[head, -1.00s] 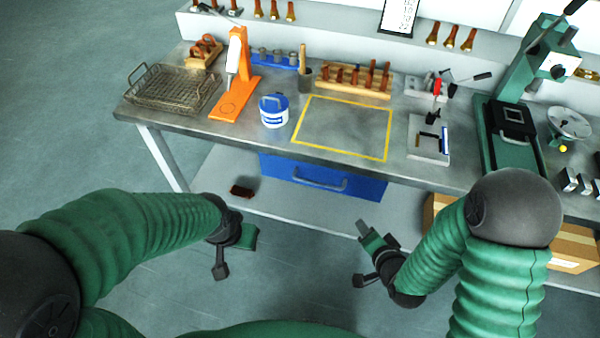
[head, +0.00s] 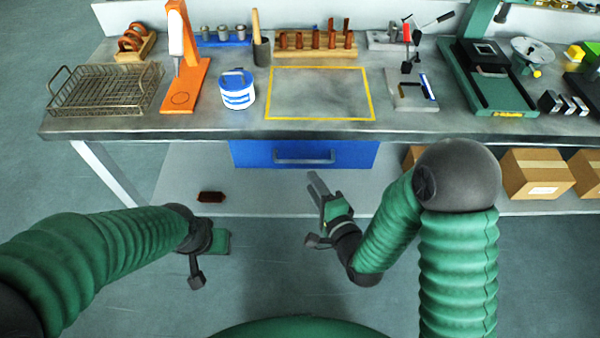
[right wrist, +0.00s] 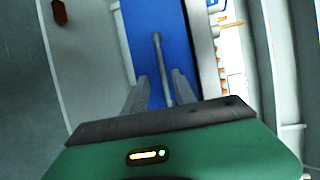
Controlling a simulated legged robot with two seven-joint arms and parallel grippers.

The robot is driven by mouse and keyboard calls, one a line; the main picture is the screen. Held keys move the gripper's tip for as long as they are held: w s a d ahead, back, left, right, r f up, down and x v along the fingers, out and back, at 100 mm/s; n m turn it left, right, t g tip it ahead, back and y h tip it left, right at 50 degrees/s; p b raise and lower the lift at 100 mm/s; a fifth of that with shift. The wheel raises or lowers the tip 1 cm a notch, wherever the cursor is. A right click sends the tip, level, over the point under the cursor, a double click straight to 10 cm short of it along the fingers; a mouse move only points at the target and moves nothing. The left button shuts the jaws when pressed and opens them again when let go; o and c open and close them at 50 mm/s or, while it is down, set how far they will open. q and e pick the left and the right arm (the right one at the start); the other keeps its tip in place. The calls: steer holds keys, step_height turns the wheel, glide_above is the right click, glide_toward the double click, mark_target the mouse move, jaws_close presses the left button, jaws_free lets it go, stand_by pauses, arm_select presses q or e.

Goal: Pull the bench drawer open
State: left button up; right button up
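The blue drawer (head: 350,153) sits under the bench top, its front flush below the edge, and looks shut. Its grey bar handle (head: 304,159) runs across the front. My right gripper (head: 314,183) is just below and in front of the handle, pointing at it. In the right wrist view its two fingers (right wrist: 158,92) are apart and empty, with the drawer handle (right wrist: 162,65) lined up between them; contact does not show. My left gripper (head: 218,242) hangs low at the left, away from the drawer; its fingers are not clear.
The bench top (head: 310,126) carries a wire basket (head: 105,90), an orange stand (head: 187,85), a white-and-blue tub (head: 237,90) and a green press (head: 485,80). A brown object (head: 211,197) lies on the lower shelf (head: 255,190). Cardboard boxes (head: 535,174) stand at right. Space before the drawer is clear.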

mark_target(302, 160)
steer(key=x, duration=0.6)
steer(key=d+x, duration=0.1)
steer(key=x, duration=0.2)
steer(key=shift+w+b, duration=0.3)
steer(key=shift+w, duration=0.25)
steer(key=shift+w+a, duration=0.1)
steer(key=shift+a, duration=0.45)
steer(key=c, duration=0.4)
steer(key=shift+d+f, duration=0.1)
steer(key=shift+c, duration=1.4)
steer(key=shift+d, duration=0.15)
jaws_close()
steer(key=shift+f, duration=0.1)
